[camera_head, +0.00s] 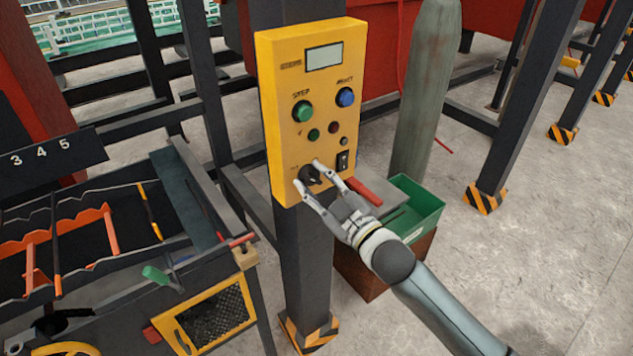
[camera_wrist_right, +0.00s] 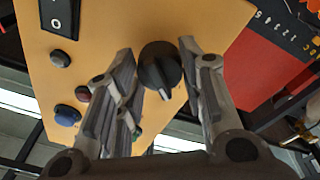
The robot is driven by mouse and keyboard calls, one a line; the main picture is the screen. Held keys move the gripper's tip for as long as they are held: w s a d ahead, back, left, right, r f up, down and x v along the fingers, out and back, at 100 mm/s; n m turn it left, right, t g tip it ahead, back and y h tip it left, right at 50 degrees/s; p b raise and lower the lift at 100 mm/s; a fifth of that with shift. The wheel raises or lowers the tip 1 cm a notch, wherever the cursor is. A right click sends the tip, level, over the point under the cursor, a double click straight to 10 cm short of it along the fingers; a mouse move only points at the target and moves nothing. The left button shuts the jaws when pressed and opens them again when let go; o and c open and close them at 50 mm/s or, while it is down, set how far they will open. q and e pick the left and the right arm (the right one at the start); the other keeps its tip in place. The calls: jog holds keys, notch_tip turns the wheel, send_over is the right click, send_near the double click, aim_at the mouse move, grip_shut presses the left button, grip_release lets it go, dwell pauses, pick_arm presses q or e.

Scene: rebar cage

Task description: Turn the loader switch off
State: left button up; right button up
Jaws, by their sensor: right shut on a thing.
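A yellow control box (camera_head: 283,100) stands on a dark post. A black rotary knob (camera_head: 311,178) is at its lower left, with a label too small to read. My right gripper (camera_head: 308,174) has its fingers on both sides of this knob, shut on it. In the right wrist view the knob (camera_wrist_right: 160,68) sits between the fingertips, and its pale pointer mark is toward the picture's bottom. A black rocker switch (camera_head: 343,161) is right of the knob; the right wrist view shows its I and O marks (camera_wrist_right: 59,14). My left gripper is not in view.
The box also carries a green button (camera_head: 302,111), a blue button (camera_head: 345,97), small lamps and a display (camera_head: 324,57). A green bin (camera_head: 418,208) stands behind my right arm. A rack with coloured bars (camera_head: 85,240) is at left. Floor at right is open.

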jog(key=o, duration=1)
jog(key=v, duration=1.2)
